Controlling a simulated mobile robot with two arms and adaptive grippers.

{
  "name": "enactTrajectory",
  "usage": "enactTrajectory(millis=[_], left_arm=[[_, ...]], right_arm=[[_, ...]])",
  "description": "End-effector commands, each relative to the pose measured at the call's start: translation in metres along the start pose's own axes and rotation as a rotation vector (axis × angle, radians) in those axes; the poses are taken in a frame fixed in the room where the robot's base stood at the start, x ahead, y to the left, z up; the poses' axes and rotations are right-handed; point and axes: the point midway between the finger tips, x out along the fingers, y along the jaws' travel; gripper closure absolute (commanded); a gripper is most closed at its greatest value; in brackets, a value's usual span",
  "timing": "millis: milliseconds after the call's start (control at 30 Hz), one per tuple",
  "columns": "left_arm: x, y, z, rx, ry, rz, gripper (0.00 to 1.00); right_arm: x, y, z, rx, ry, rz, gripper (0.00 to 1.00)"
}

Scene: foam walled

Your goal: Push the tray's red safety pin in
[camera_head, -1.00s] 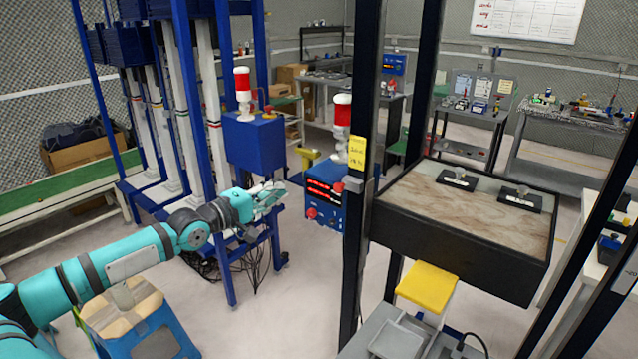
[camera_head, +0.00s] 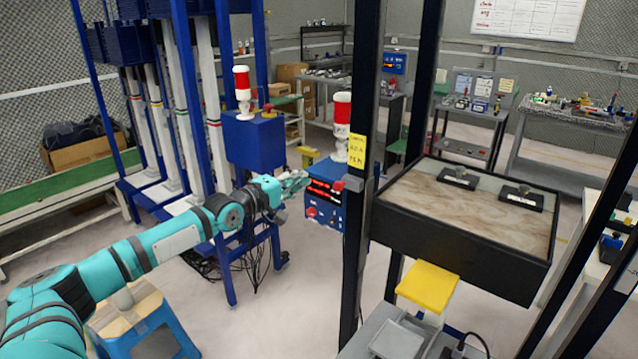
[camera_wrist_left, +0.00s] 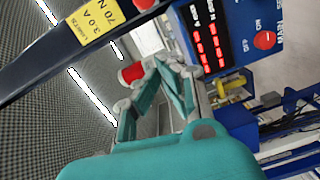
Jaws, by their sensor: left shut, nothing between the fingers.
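The tray is a wide black-rimmed box (camera_head: 455,252) with a brown mottled top, held between dark posts. A small red pin head (camera_head: 338,187) sticks out to the left of a grey block on the front post, below a yellow label (camera_head: 356,151). In the left wrist view the red pin (camera_wrist_left: 144,4) is cut by the top edge, beside the yellow label (camera_wrist_left: 94,22). My left gripper (camera_head: 303,181) is shut and empty, left of the pin and apart from it. Its fingers (camera_wrist_left: 168,72) also show in the wrist view. My right gripper is not in view.
A blue control box (camera_head: 325,195) with red displays and a red-white stack light (camera_head: 341,125) stands behind my left gripper. A blue rack (camera_head: 180,110) stands at the left. Two black fixtures lie on the tray. A blue stool (camera_head: 145,325) is below my arm.

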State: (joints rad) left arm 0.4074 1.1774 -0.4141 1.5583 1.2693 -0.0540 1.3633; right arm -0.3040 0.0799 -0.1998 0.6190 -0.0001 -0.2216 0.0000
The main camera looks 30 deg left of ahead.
Motion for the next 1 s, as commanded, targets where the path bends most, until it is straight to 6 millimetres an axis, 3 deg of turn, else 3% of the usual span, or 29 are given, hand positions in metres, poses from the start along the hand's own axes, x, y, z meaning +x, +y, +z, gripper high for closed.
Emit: enactTrajectory(millis=[300,400,700,1000], left_arm=[[0.024,0.000,0.000,0.001,0.001,0.001,1.00],[0.026,0.004,0.009,-0.003,-0.006,-0.001,1.00],[0.030,0.004,0.030,-0.004,-0.003,0.000,1.00],[0.032,0.000,0.039,0.000,0.000,-0.001,1.00]], right_arm=[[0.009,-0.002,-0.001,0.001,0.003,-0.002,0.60],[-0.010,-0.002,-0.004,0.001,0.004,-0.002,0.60],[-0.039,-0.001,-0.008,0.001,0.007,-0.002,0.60],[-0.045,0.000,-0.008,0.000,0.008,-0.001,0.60]])
